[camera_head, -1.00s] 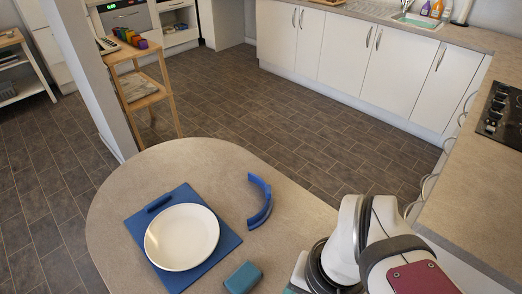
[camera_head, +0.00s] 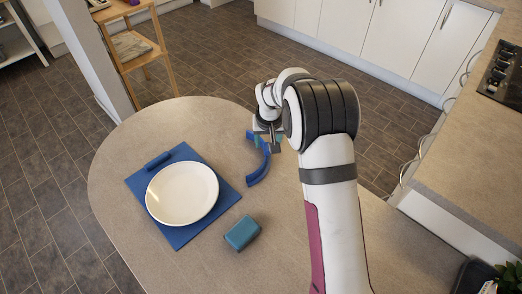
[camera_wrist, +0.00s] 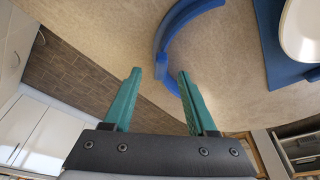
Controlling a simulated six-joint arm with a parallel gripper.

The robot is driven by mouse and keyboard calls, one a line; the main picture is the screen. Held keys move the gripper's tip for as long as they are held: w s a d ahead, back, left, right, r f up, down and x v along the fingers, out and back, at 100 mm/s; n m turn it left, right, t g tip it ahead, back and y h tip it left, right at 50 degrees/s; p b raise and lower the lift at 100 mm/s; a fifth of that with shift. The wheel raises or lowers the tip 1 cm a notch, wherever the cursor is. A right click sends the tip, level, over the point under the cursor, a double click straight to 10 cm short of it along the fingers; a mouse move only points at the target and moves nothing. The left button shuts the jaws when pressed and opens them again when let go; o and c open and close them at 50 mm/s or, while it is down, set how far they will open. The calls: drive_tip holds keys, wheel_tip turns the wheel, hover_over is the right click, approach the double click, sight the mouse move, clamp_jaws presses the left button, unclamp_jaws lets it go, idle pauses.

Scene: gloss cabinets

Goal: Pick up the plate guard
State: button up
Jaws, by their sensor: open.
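The plate guard is most likely the blue curved strip (camera_head: 262,172) standing on the table to the right of the plate. It also shows in the wrist view as a blue arc (camera_wrist: 170,32), with its near end in line with the gap between the fingertips. My gripper (camera_head: 267,141) is over the far part of the guard in the head view and partly hides it. In the wrist view my gripper (camera_wrist: 159,74) is open, with teal fingers apart and nothing held. I cannot tell how far above the guard the fingertips are. The white plate (camera_head: 182,193) lies on a blue mat (camera_head: 225,188).
A teal block (camera_head: 242,232) lies on the rounded table (camera_head: 125,150), in front of the guard. A dark blue bar (camera_head: 157,160) lies at the mat's far left edge. White cabinets (camera_head: 365,35) stand beyond the floor. The tabletop right around the guard is clear.

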sight(267, 146)
drive_tip(key=x, duration=0.5)
drive_tip(key=shift+w+r, duration=0.1)
drive_tip(key=shift+w, duration=0.15)
drive_tip(key=shift+c, duration=0.3)
clamp_jaws()
